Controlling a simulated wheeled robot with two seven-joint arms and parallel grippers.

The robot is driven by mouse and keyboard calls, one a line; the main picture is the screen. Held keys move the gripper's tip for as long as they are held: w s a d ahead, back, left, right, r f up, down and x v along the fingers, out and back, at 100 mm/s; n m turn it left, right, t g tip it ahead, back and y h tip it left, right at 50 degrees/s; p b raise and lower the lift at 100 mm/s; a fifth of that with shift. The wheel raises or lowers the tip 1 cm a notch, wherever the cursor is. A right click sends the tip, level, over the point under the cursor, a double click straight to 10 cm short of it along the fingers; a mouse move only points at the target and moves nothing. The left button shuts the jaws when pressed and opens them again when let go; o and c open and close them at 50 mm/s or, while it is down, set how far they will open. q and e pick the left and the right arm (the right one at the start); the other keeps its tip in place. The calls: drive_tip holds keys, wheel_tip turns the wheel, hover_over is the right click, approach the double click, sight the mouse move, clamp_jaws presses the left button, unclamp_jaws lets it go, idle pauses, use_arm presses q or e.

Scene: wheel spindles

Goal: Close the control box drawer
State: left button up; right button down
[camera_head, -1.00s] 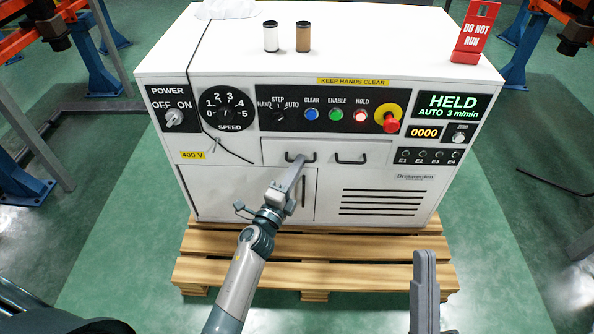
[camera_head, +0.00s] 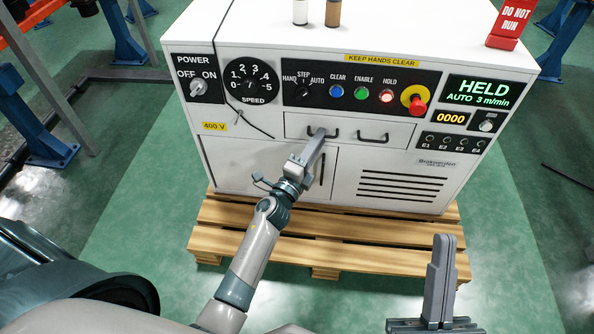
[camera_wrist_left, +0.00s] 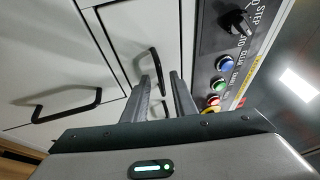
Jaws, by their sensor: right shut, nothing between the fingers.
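The control box (camera_head: 240,165) is a white cabinet with a wide, shallow drawer (camera_head: 346,133) below its button panel. The drawer front looks flush or nearly so; I cannot tell whether a small gap remains. My right gripper (camera_head: 446,240) is shut and empty, low at the right, away from the box.
The box stands on a wooden pallet (camera_head: 300,228). A door with a vertical handle (camera_head: 322,166) is below the drawer. A red emergency button (camera_head: 416,104) and a HELD display (camera_head: 478,92) are above it. Two small spools (camera_head: 333,12) and a red sign (camera_head: 512,22) stand on top.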

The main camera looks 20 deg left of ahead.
use_arm(q)
drive_tip(key=s+a+f, duration=0.2)
drive_tip(key=s, duration=1.4)
drive_tip(key=shift+s+f, duration=0.15)
drive_tip(key=shift+f, duration=0.2)
use_arm(e)
drive_tip(key=shift+a+f, duration=0.1)
drive_tip(key=shift+f, duration=0.05)
drive_tip(key=shift+f+g, duration=0.15)
drive_tip(key=shift+g, duration=0.15)
